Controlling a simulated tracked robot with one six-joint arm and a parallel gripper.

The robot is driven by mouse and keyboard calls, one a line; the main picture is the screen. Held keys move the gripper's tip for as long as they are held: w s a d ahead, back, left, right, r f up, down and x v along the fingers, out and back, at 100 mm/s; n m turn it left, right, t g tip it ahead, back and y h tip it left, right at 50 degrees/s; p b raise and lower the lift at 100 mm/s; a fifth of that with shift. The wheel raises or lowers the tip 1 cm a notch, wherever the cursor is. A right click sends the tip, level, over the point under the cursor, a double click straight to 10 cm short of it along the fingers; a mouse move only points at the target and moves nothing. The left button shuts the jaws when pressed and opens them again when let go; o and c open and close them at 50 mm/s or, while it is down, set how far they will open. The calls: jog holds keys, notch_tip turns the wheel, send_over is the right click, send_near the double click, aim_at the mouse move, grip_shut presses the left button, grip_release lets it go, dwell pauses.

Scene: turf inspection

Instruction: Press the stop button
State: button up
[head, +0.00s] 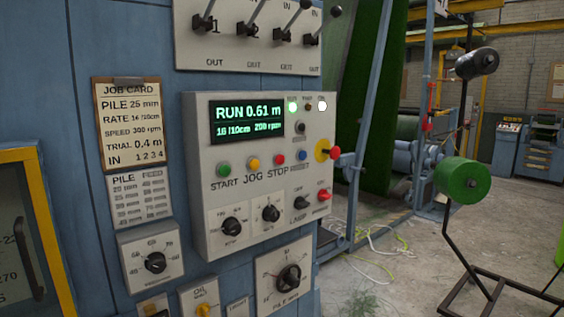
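The stop button is a small red button (279,158) on the grey control panel (205,225) in the head view. The word STOP stands below it. To its left are a yellow button (253,163) over JOG and a green button (223,169) over START. To its right is a blue button (302,155). The display (246,122) reads RUN 0.61 m, with 16/10cm 200 rpm below. A green lamp (293,106) and a white lamp (322,103) are lit. My gripper is not in view, and nothing covers the red button.
Knobs (231,226) lie below the buttons. Levers (254,28) jut out above. A job card (130,124) reads TRIAL 0.4 m. A green spool (462,181) stands right; cables (385,240) lie on the floor.

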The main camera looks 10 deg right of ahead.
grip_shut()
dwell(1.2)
